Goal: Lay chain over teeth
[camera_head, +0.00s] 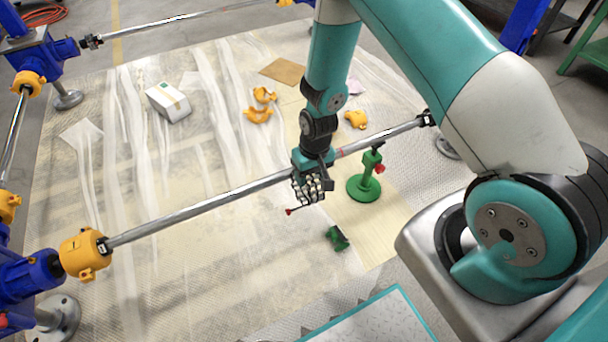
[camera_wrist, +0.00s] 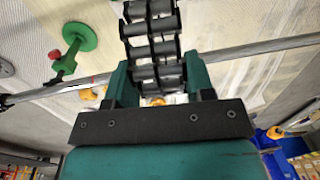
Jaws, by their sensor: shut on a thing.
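My gripper (camera_head: 313,163) is low over the long metal shaft (camera_head: 205,206), near its middle. It is shut on a dark metal roller chain (camera_head: 308,188), which bunches below the fingers in the head view. In the wrist view the chain (camera_wrist: 152,38) runs out from between the two green fingers (camera_wrist: 160,78), and the shaft (camera_wrist: 265,47) passes behind it. I cannot tell whether chain and shaft touch. A thin rod with a red tip (camera_head: 290,211) sticks out beside the chain. Toothed wheels cannot be made out; the gripper and chain hide that part of the shaft.
A green stand with a red knob (camera_head: 364,187) is close right of the gripper. A small green part (camera_head: 337,238) lies on the sheeted floor below. Yellow coupling shells (camera_head: 258,113) and a white box (camera_head: 168,102) lie beyond the shaft. A yellow coupling (camera_head: 84,254) is at the shaft's left end.

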